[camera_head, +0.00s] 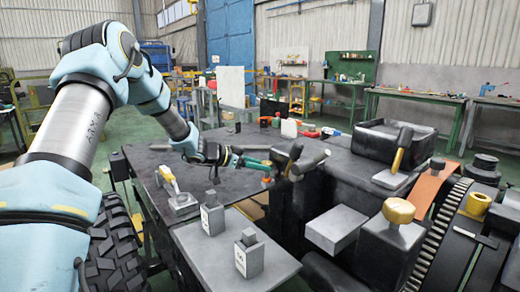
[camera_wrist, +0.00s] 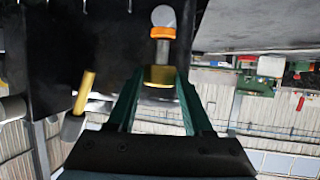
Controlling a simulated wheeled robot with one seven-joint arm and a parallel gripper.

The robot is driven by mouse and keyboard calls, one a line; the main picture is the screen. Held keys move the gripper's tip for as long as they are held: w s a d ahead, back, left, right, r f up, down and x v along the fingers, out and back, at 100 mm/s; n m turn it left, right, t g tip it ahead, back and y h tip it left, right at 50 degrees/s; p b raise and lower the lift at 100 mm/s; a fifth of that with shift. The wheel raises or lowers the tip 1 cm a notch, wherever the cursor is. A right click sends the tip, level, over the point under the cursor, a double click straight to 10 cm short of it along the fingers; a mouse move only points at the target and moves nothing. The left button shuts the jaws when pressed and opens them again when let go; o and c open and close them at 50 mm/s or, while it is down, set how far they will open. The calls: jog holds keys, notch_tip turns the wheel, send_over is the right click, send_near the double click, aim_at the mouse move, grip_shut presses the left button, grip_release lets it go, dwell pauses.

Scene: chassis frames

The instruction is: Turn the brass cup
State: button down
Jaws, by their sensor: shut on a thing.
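My gripper (camera_head: 266,166) reaches in from the left in the head view, to the dark fittings at the middle of the machine. In the wrist view its green fingers (camera_wrist: 160,74) are shut on a brass-coloured piece, which I take for the brass cup (camera_wrist: 159,77). Beyond it, in line with it, are an orange ring (camera_wrist: 163,33) and a round grey end (camera_wrist: 163,16). In the head view the held piece is too small and covered to make out clearly. Whether it is turned cannot be told.
A brass-topped knob (camera_head: 398,210) stands on the machine at right. A yellow-handled lever (camera_head: 403,150) stands behind it. Dark fittings (camera_head: 303,160) crowd the gripper's right.

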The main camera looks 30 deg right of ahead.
jog(key=g+p, duration=0.1)
jog(key=r+m+g+p, duration=0.1)
jog(key=p, duration=0.1)
jog(key=shift+w+d+m, duration=0.1)
jog(key=shift+w+m, duration=0.2)
jog(key=shift+w, duration=0.05)
jog(key=m+g, duration=0.1)
jog(key=m+g+y, duration=0.1)
jog(key=m+g, duration=0.1)
jog(key=w+m+g+y, duration=0.1)
jog(key=m+g, duration=0.1)
jog(key=shift+d+f, duration=0.2)
jog(key=shift+f, duration=0.2)
jog(key=shift+g+y, duration=0.3)
jog(key=shift+g, duration=0.1)
jog(key=shift+r, duration=0.1)
jog(key=shift+c, duration=1.5)
grip_release()
jog(key=shift+a, duration=0.1)
